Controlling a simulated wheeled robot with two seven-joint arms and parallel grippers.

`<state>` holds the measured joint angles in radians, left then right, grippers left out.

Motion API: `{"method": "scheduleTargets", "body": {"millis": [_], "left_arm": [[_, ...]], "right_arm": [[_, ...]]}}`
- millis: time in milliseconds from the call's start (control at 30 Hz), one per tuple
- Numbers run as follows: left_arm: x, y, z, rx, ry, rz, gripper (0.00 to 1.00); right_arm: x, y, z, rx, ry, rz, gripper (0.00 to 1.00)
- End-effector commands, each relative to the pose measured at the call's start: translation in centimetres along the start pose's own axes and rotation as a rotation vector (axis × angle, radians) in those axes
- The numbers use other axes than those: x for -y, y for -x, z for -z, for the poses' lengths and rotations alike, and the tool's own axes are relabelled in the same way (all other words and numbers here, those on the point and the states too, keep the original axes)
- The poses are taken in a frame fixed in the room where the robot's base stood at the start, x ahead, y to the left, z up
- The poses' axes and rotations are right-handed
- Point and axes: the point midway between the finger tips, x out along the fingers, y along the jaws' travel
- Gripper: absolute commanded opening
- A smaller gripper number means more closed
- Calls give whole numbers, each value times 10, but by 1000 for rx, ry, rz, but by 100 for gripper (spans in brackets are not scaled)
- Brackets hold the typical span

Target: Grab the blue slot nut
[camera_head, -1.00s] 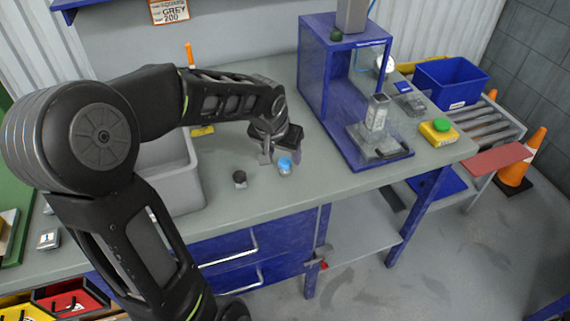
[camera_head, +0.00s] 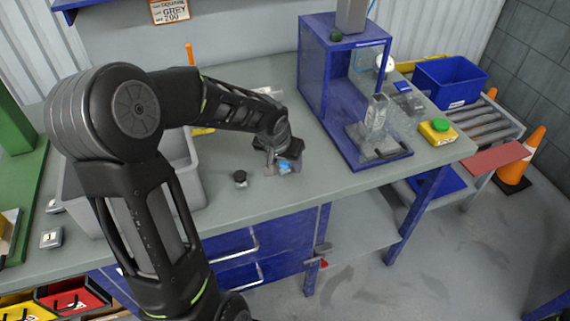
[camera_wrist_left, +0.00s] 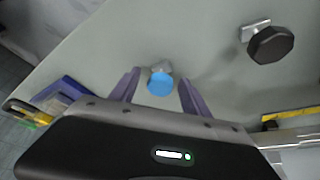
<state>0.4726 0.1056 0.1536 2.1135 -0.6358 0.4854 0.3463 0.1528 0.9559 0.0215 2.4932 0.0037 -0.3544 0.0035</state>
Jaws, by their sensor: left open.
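The blue slot nut (camera_head: 284,166) lies on the grey table. In the head view it is partly covered by my left gripper (camera_head: 284,168). In the left wrist view the blue slot nut (camera_wrist_left: 160,83) shows its blue face and a bit of grey metal behind it. It sits between the two spread fingers of my left gripper (camera_wrist_left: 159,92), with a gap on each side. The left gripper is open and holds nothing. My right gripper is in neither view.
A black knob-like nut (camera_head: 240,177) stands on the table left of the blue one; it also shows in the wrist view (camera_wrist_left: 270,44). A grey bin (camera_head: 182,182) is further left. A blue press frame (camera_head: 318,85) stands to the right. The table front edge is close.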

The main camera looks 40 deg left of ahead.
Motion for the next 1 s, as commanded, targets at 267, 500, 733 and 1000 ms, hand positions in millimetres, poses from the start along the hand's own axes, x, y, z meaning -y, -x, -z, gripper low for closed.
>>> {"method": "scheduleTargets", "body": {"millis": [267, 500, 733, 1000], "left_arm": [[0, 0, 0, 0, 0, 0, 55], [0, 0, 0, 0, -1, 0, 43], [0, 0, 0, 0, 0, 0, 24], [0, 0, 0, 0, 0, 0, 2]], "right_arm": [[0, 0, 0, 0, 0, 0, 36], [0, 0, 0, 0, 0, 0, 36], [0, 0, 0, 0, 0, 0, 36], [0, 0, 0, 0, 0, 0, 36]]}}
